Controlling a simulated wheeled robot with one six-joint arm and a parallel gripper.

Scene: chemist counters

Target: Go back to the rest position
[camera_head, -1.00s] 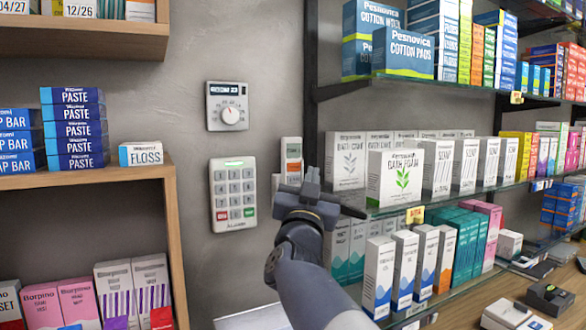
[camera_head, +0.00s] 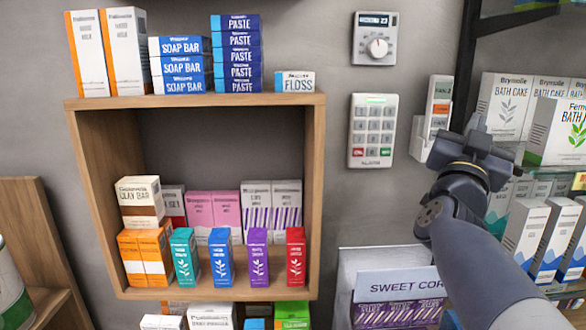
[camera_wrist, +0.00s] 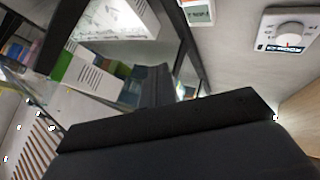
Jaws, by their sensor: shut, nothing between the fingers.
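My gripper (camera_head: 475,128) is at the right of the head view, held up in front of the wall and the left end of the glass shelves. It is shut and empty. Its dark fingers also show in the wrist view (camera_wrist: 155,85), pressed together with nothing between them. My arm reaches up to it from the lower right corner. A white handset in a wall holder (camera_head: 436,108) is just left of the gripper in the picture.
A wooden shelf unit (camera_head: 92,180) with several boxes fills the left. A keypad (camera_head: 373,130) and a thermostat dial (camera_head: 375,40) are on the wall. Bath boxes (camera_head: 503,105) stand close to the gripper's right. A "sweet corn" display (camera_head: 400,284) is below.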

